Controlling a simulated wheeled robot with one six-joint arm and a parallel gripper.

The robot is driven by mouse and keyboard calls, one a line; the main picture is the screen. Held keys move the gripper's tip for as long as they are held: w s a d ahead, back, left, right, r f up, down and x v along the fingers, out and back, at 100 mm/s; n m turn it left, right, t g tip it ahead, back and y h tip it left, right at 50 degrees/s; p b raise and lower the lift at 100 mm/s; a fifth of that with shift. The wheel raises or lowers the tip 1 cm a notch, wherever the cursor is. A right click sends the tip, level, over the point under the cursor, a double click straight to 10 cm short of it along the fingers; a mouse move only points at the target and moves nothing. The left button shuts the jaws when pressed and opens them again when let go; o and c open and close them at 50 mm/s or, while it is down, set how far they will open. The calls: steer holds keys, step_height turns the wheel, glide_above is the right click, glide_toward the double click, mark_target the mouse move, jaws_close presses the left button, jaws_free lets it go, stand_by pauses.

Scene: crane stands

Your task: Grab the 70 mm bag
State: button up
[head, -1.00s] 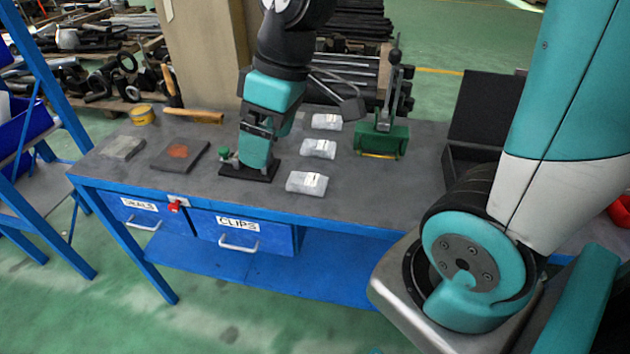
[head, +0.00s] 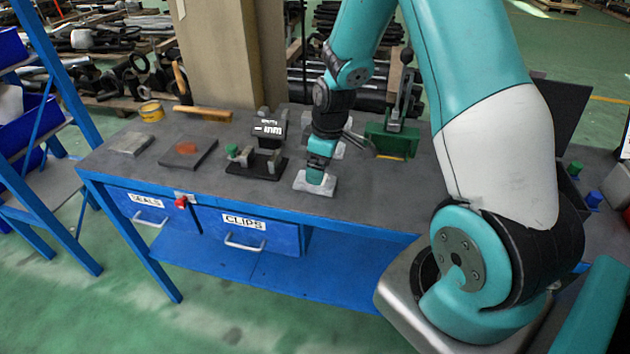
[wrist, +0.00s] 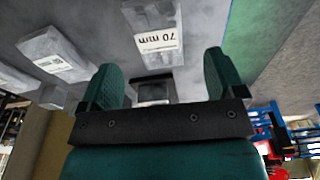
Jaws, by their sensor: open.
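The 70 mm bag (wrist: 158,38) is a pale, clear bag with a white label reading "70 mm", at the top middle of the wrist view. In the head view it is the nearest bag (head: 312,188), lying on the grey bench top (head: 215,215). My gripper (head: 317,180) is directly above it in the head view and hides part of it. In the wrist view my gripper (wrist: 162,75) is open, its two green fingers apart, with the bag's label beyond the gap between them. Whether the fingers touch the bag I cannot tell.
Other labelled bags (wrist: 55,55) lie to the left in the wrist view; in the head view my arm partly hides them. A black stand with a green knob (head: 255,160) is left of my gripper. A green block with a lever (head: 392,140) is behind right.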

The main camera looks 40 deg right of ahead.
steer(key=shift+w+a+f+p, duration=0.15)
steer(key=shift+f+p, duration=0.15)
steer(key=shift+f, duration=0.6)
steer(key=shift+w+a+f+p, duration=0.15)
steer(key=shift+f+p, duration=0.1)
steer(key=shift+f, duration=0.7)
steer(key=shift+w+f+p, duration=0.15)
steer(key=shift+f+p, duration=0.15)
steer(key=shift+f, duration=0.6)
steer(key=c, duration=1.1)
steer(key=shift+r, duration=0.1)
steer(key=shift+c, duration=0.2)
